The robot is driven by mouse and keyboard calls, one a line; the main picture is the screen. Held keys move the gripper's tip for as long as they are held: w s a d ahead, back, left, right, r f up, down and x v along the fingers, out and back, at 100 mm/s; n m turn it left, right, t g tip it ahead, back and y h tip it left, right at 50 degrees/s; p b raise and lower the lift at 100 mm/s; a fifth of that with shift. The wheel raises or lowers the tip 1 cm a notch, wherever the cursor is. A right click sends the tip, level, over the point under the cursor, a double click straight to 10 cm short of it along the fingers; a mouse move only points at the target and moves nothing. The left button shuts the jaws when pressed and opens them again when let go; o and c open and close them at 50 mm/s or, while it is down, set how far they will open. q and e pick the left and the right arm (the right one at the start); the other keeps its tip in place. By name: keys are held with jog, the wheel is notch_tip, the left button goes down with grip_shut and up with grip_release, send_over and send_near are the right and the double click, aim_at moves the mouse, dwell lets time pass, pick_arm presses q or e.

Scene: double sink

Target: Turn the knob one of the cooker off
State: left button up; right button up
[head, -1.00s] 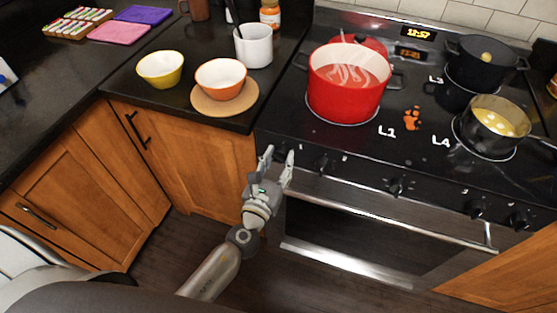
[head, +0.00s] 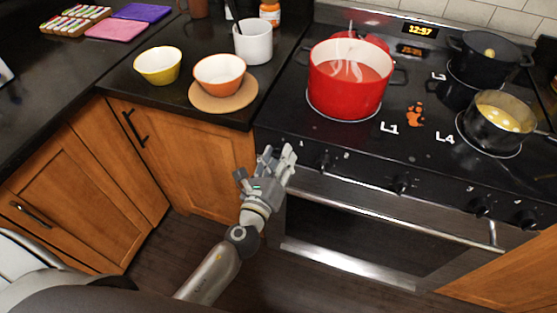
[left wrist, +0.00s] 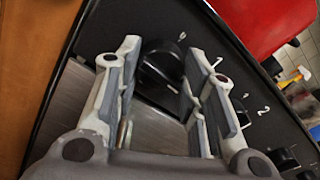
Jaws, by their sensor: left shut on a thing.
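The cooker (head: 300,119) has a row of black knobs along its front panel. My left gripper (head: 277,153) is at the left end of this panel and shut on the leftmost knob. In the left wrist view, this black knob (left wrist: 160,62) sits between the two fingertips, with white marks beside it. In the head view the fingers mostly hide it. Another knob (head: 324,161) is just to the right of the gripper. My right gripper is not in view.
A red pot (head: 347,95) steams on the hob above the knobs. A pan (head: 493,134) and a black pot (head: 478,70) stand further right. The oven handle (head: 400,208) runs below the panel. Bowls (head: 158,66) and a white mug (head: 252,47) stand on the left counter.

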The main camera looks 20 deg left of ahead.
pick_arm(q)
jog(key=shift+r+n+b, duration=0.2)
jog(key=shift+n+b, duration=0.3)
jog(key=shift+n, duration=8.6)
jog(key=shift+d, duration=0.1)
jog(key=o, duration=1)
